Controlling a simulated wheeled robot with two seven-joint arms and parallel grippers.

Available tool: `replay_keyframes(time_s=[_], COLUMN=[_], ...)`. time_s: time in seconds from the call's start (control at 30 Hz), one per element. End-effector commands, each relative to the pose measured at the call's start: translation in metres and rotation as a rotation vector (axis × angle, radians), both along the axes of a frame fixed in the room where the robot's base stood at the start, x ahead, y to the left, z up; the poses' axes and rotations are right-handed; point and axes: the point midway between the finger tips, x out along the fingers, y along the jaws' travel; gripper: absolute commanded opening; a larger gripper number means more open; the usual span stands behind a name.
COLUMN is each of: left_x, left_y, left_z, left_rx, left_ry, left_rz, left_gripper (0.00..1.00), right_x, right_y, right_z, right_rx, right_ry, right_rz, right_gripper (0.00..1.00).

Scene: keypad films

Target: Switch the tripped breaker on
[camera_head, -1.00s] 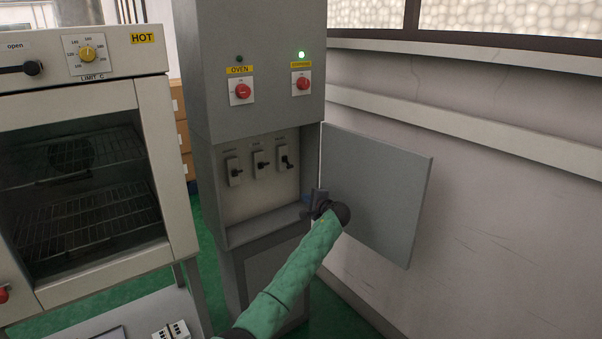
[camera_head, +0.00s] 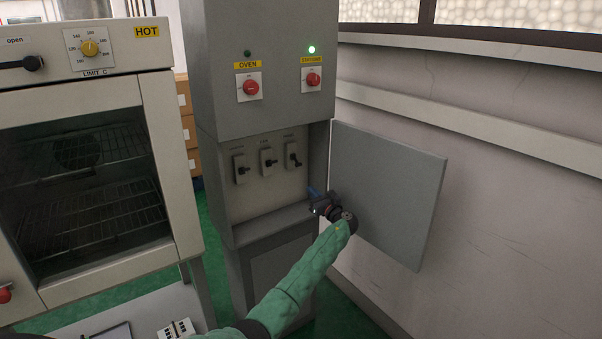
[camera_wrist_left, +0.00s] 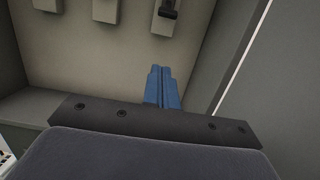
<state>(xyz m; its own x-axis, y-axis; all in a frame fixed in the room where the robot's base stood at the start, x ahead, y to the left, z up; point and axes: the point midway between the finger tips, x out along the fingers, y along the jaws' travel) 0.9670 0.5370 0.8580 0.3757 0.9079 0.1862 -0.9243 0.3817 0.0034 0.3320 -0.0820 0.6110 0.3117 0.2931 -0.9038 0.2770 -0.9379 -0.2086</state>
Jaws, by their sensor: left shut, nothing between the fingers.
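Three breakers sit in a row on the back wall of the open grey cabinet box in the head view: a left breaker (camera_head: 241,168), a middle breaker (camera_head: 268,161) and a right breaker (camera_head: 293,156). Each has a dark lever; the right breaker's lever looks set differently from the other two. The labels above are too small to read. My left gripper (camera_head: 313,191) is shut and empty at the box's right side, below and right of the right breaker, apart from it. In the wrist view its blue fingers (camera_wrist_left: 161,84) are together, below the right breaker (camera_wrist_left: 168,9). My right gripper is not in view.
The open cabinet door (camera_head: 390,190) stands right of my left arm. Above are an OVEN knob (camera_head: 250,88) with a dark lamp and another red knob (camera_head: 313,79) with a lit green lamp. An oven (camera_head: 160,150) stands at left, a wall at right.

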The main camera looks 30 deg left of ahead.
Motion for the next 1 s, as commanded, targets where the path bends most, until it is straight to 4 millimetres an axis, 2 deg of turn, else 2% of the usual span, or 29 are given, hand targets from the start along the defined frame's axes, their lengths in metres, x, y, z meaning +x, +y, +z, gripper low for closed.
replay_keyframes(time_s=[0.27, 0.43, 0.7, 1.0], left_x=[0.000, 0.004, 0.019, 0.034], left_y=[0.000, 0.009, 0.047, 0.081], left_z=[0.000, 0.003, 0.012, 0.018], left_rx=[0.000, -0.001, -0.001, 0.000], left_ry=[-0.001, -0.002, -0.002, -0.001], left_rz=[0.000, 0.001, 0.001, 0.001], left_gripper=[0.00, 0.00, 0.00, 0.00], right_x=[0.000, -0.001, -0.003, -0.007], right_y=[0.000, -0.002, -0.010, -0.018], right_z=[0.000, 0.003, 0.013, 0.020], right_rx=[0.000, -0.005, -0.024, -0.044], right_ry=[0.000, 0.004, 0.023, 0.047], right_rz=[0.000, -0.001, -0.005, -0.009], right_gripper=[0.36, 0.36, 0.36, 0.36])
